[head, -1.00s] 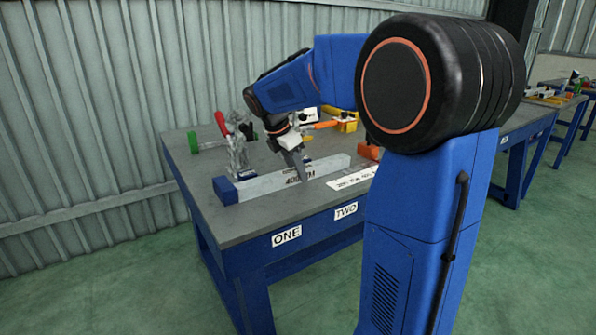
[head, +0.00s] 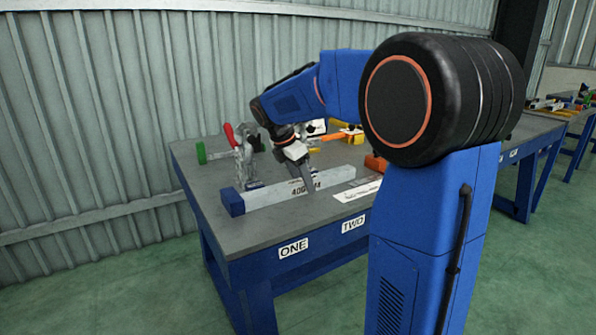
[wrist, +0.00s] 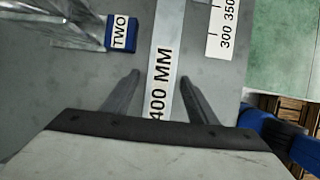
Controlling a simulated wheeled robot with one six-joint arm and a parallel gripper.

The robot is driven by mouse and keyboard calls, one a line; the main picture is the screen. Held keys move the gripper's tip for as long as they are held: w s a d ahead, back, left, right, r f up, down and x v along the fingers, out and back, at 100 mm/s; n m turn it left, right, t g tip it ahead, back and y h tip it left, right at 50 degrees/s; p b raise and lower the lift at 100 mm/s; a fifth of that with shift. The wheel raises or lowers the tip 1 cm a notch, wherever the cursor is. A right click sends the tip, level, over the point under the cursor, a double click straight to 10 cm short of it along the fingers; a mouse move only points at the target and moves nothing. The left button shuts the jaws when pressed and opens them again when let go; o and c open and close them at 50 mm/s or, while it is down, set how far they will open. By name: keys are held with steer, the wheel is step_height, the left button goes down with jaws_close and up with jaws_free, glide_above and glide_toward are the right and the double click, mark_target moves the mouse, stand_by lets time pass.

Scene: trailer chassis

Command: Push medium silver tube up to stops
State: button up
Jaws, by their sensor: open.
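The medium silver tube (head: 268,193), marked 400 MM, lies on the grey table top near the front edge. A blue block (head: 232,202) is at its left end in the head view. My gripper (wrist: 161,72) is open, with one finger on each side of the tube in the wrist view; I cannot tell whether either finger touches it. The head view shows my gripper (head: 304,178) low at the tube's middle. In the wrist view the tube (wrist: 164,40) runs away from me between the fingers. I cannot make out the stops.
A clamp with a red handle (head: 230,135) and a green-ended part (head: 201,153) stand behind the tube. A blue block labelled TWO (wrist: 122,33) is left of the tube. A white printed scale (wrist: 223,30) lies to its right. An orange part (head: 376,163) is beyond the right end.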

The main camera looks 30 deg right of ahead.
steer(key=v, duration=1.7)
steer(key=shift+a, duration=0.15)
steer(key=s+a+f+m+t+y, duration=0.2)
steer(key=s+f+m, duration=0.7)
steer(key=s, duration=0.6)
steer(key=s+a+f+m+t+y, duration=0.2)
steer(key=s+a+f+m, duration=0.3)
steer(key=s+f+m, duration=0.4)
steer(key=s+f, duration=0.5)
steer(key=s, duration=0.2)
steer(key=shift+f+t, duration=0.3)
steer(key=shift+f, duration=0.05)
steer(key=shift+s, duration=0.1)
